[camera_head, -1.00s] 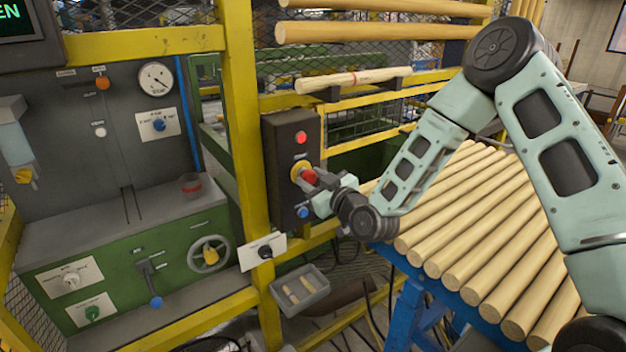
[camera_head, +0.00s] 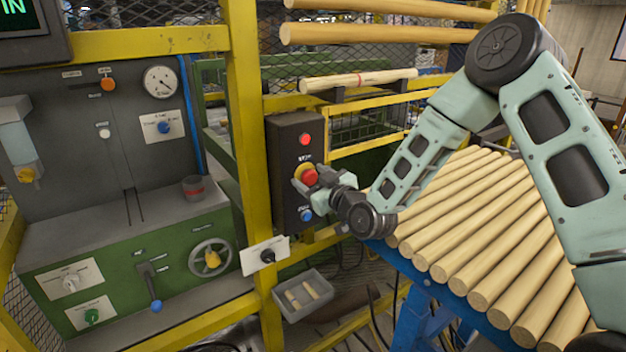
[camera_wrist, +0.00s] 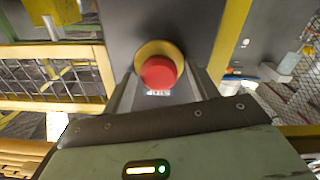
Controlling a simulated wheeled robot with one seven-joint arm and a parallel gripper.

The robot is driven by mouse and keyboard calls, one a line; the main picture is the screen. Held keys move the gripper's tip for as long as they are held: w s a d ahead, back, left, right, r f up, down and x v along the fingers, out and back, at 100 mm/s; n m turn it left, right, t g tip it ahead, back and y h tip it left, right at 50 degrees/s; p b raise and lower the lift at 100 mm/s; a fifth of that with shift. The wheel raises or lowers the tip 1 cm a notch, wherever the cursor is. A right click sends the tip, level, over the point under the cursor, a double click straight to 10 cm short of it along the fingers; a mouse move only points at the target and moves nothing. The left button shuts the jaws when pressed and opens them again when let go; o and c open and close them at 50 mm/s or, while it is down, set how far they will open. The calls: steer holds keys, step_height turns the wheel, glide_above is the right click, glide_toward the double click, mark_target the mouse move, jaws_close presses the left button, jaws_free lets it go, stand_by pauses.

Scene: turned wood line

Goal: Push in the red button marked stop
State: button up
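The red stop button (camera_head: 309,175) is a mushroom head on a yellow collar, on a dark control box (camera_head: 284,150) fixed to a yellow frame post. It also shows in the wrist view (camera_wrist: 158,72), with a small label beside it, partly hidden by the red head. My gripper (camera_head: 320,184) is at the button's right in the head view. In the wrist view its two dark fingers are apart, one on each side of the button, with nothing held. I cannot tell whether it touches the button. The button's depth is unclear.
On the same box are a smaller red button (camera_head: 305,139) above and a blue button (camera_head: 306,215) below. A grey tray (camera_head: 303,296) hangs lower down. Turned wood rods (camera_head: 470,240) lie on a blue stand at right. A green machine panel (camera_head: 120,265) stands at left.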

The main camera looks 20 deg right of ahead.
steer(key=p+v, duration=0.7)
steer(key=v, duration=1)
steer(key=shift+s, duration=0.2)
stand_by(0.5)
steer(key=s+a+f+n+g+b, duration=0.2)
steer(key=a+f+g+b, duration=0.1)
steer(key=a+g, duration=0.25)
steer(key=s+a+f+n+g+b, duration=0.1)
steer(key=s+a+f+g+b, duration=0.1)
steer(key=a+g, duration=0.3)
steer(key=s+r+m+g+h+b, duration=0.1)
steer(key=s+g+h+b, duration=0.4)
steer(key=s, duration=1.7)
steer(key=shift+s+a+r+m+g+b, duration=0.15)
steer(key=shift+a+r+m+g+b, duration=0.3)
steer(key=shift+r+g+b, duration=0.3)
